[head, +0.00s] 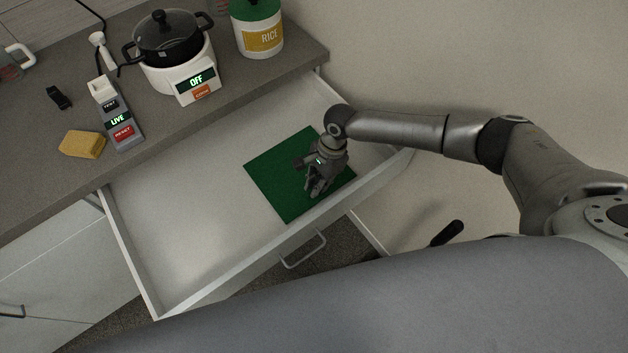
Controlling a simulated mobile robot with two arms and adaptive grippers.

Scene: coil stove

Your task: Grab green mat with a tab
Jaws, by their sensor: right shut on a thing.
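A flat square green mat (275,176) lies in the right part of an open white drawer (180,218). My right gripper (315,188) reaches down over the mat's right half, near its front right side. It is shut on the mat, though the fingers hide the exact spot of the grip. I cannot make out the mat's tab; it may be hidden under the gripper. My left gripper is not in view.
The counter (200,112) above holds a pot (167,40) on a white coil stove (185,80), a rice canister (262,38), a grey switch box (120,122) and a yellow sponge (82,145). The drawer's left part is empty. Its front wall has a handle (303,253).

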